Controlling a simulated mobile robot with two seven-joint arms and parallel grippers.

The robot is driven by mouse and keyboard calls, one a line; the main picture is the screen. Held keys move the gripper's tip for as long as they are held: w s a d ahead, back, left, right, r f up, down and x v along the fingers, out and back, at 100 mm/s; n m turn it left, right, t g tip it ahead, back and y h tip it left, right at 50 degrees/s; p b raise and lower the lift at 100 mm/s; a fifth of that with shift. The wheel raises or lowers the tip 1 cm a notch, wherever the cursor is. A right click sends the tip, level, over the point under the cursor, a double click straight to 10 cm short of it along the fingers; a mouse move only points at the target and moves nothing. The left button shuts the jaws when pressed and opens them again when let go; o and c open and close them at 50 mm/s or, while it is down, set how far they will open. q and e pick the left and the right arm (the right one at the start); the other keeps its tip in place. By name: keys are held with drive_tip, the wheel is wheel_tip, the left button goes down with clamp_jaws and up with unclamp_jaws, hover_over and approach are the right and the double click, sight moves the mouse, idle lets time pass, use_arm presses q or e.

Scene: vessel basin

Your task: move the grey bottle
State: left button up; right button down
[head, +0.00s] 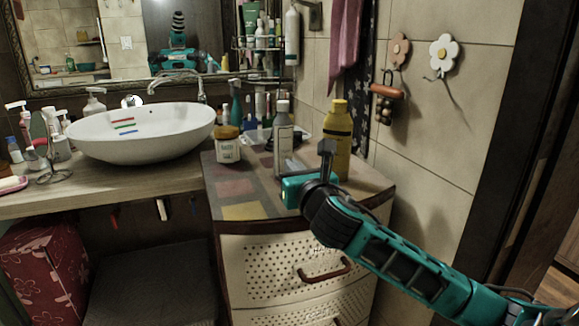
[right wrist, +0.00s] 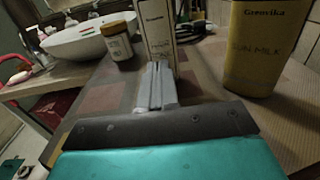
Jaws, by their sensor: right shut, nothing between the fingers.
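The grey bottle (head: 283,138) stands upright on the patterned top of the drawer cabinet, with a grey cap and a pale label. In the right wrist view the grey bottle (right wrist: 158,38) is straight ahead, its upper part cut off by the frame. My right gripper (head: 291,167) is low in front of it. Its fingers (right wrist: 157,82) are together and empty, pointing at the bottle's lower part; I cannot tell whether they touch it. My left gripper is not in view.
A yellow bottle (head: 338,138) stands close to the right of the grey bottle. A white jar with a brown lid (head: 228,145) stands to its left. Brushes and small bottles are behind. A white basin (head: 140,135) is at left. The cabinet top's front left is clear.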

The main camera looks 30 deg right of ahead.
drive_tip(key=shift+x, duration=1.3)
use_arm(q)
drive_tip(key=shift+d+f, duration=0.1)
